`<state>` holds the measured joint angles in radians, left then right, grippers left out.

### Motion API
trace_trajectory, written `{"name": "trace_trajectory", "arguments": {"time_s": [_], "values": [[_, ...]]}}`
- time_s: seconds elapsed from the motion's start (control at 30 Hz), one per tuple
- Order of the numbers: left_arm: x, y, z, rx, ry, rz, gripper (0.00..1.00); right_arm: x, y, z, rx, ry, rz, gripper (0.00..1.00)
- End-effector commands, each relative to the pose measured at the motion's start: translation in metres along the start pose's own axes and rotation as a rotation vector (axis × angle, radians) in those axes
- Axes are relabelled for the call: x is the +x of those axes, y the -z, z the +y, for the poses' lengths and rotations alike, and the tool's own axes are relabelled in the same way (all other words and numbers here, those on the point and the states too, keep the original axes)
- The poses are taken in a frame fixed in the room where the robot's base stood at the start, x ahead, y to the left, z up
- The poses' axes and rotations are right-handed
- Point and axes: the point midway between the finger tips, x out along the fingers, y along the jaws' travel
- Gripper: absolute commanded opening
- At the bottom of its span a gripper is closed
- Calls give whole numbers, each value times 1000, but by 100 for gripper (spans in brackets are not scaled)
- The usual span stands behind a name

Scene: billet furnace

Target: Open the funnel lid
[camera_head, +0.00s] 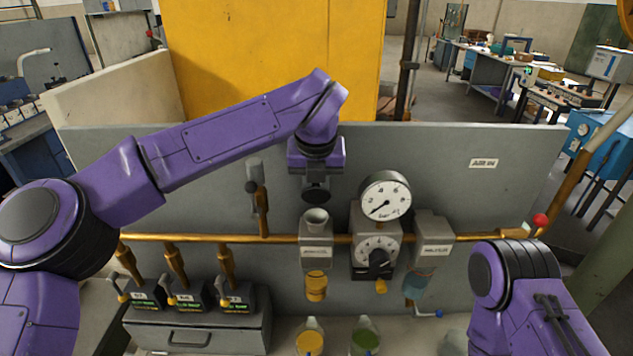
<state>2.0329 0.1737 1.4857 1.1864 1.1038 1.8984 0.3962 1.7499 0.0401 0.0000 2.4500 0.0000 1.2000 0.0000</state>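A grey funnel (316,219) with a round mouth sits on top of a small labelled grey box (315,252) on the brass pipe. A yellow vessel (316,286) hangs under that box. My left gripper (317,193) points down just above the funnel, apart from its mouth. A dark rounded piece shows at the gripper's lower end; I cannot tell whether it is the fingers or a lid, nor whether the gripper is open or shut. No separate lid is clearly visible. My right arm is at the lower right, and its gripper is not in view.
A pressure gauge (385,196) and a dial box (376,248) stand right of the funnel. Further right is another labelled grey box (434,238) with a bluish vessel. Several valves line the pipe at left. Two flasks (310,340) (365,340) stand below. A grey panel (420,150) rises behind.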

Motion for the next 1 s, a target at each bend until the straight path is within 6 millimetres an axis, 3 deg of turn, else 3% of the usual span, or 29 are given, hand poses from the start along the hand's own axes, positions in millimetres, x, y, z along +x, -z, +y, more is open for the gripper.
{"name": "trace_trajectory", "arguments": {"time_s": [0.4,0.43,0.47,0.5,0.8,1.0], "values": [[-2,-2,1,-2,2,-1,0,0,0,0,0,0,0,43],[-2,-2,1,-2,2,-1,31,0,0,0,0,0,0,43],[-2,-2,1,-2,2,-1,41,0,0,0,0,0,0,43],[-2,-2,1,-2,1,-1,43,0,0,0,0,0,0,43],[-4,-1,0,-2,1,1,43,2,-1,0,0,0,0,43],[-40,-1,0,-3,1,-4,43,14,-6,-1,0,0,0,43]]}}
